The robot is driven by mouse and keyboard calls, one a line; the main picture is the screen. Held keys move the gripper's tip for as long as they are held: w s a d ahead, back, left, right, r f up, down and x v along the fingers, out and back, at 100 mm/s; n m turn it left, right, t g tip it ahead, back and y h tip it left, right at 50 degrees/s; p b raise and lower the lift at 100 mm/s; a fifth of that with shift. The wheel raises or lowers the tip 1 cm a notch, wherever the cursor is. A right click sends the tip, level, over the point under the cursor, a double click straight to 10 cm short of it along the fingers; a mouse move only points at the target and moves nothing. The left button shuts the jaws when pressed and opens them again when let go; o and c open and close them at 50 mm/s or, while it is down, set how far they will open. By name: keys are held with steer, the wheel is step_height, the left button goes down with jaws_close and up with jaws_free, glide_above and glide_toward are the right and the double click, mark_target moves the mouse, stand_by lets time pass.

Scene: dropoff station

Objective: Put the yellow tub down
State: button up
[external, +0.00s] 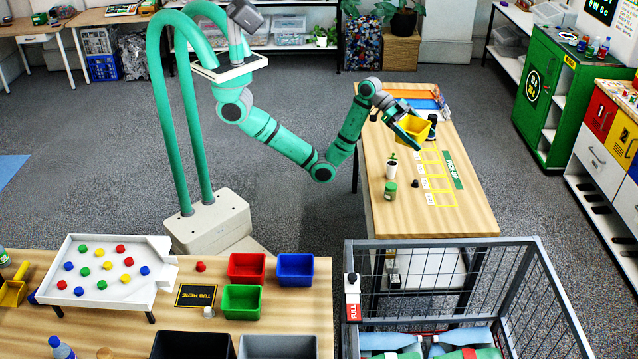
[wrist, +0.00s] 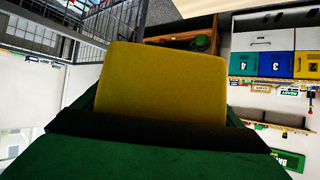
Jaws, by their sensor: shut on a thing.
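The yellow tub (external: 412,122) is held by my gripper (external: 408,134) over the far part of the wooden table (external: 465,217) on the right. In the external view it looks tilted, and I cannot tell whether it touches anything below. In the wrist view the yellow tub (wrist: 165,85) fills the middle, beyond the dark edge of my gripper (wrist: 160,125). The table has yellow outlined squares (external: 437,182) and a green "PICK UP" strip (external: 453,170) beside them. The tub partly hides the table's far end.
An orange and blue tray (external: 415,95) lies at the far end. The near right of the table is clear. A wire cage cart (external: 450,243) stands in front.

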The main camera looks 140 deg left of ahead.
steer(key=s+a+n+g+y, duration=0.1)
steer(key=s+a+n+y, duration=0.3)
steer(key=s+a, duration=1.3)
steer(key=s+a+n+g+y, duration=0.15)
steer(key=s+a, duration=0.25)
steer(key=s, duration=0.7)
steer(key=s+a+n+g+y, duration=0.1)
steer(key=s+a+n, duration=0.15)
steer(key=s, duration=0.85)
step_height(320, 180, down, 18)
steer(key=a, duration=0.1)
steer(key=shift+m, duration=0.4)
steer(key=w+a+f, duration=0.1)
steer(key=a+f, duration=0.2)
steer(key=a, duration=0.1)
steer(key=w+a+f, duration=0.2)
steer(key=a+f, duration=0.1)
steer(key=a, duration=0.1)
steer(key=w+a+f, duration=0.1)
steer(key=a+f, duration=0.2)
steer(key=a, duration=0.1)
steer(key=shift+w+a, duration=0.1)
steer(key=shift+w, duration=0.2)
steer(key=shift+w+a+f, duration=0.2)
steer(key=shift+a+f, duration=0.25)
steer(key=shift+f, duration=1.7)
steer(key=shift+f, duration=0.15)
